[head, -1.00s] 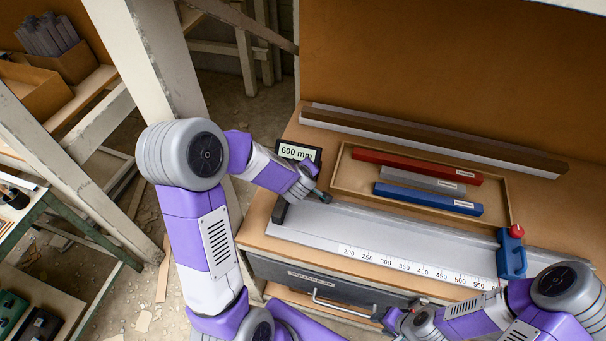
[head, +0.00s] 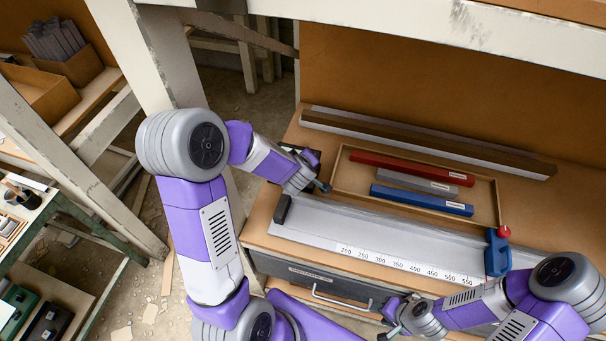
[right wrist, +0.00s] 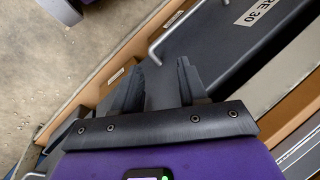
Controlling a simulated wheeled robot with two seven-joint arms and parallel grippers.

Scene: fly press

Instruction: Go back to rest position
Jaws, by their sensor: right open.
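My left gripper (head: 318,182) is over the back left of the bench, above the left end of the grey ruled bed (head: 400,230). Its fingers are too small to tell open from shut. The left hand covers most of the small display. My right gripper (head: 388,322) is low in front of the bench, by the drawer (head: 310,277) and its handle (head: 340,302). In the right wrist view the right gripper (right wrist: 160,85) is open, with nothing seen held. The handle (right wrist: 165,30) shows beyond its fingers; whether they touch is unclear.
A blue stop with a red knob (head: 497,253) sits at the scale's right end. A tray (head: 345,185) holds red, grey and blue bars. A long bar (head: 430,145) lies behind. A white post (head: 150,60) stands close to my left arm.

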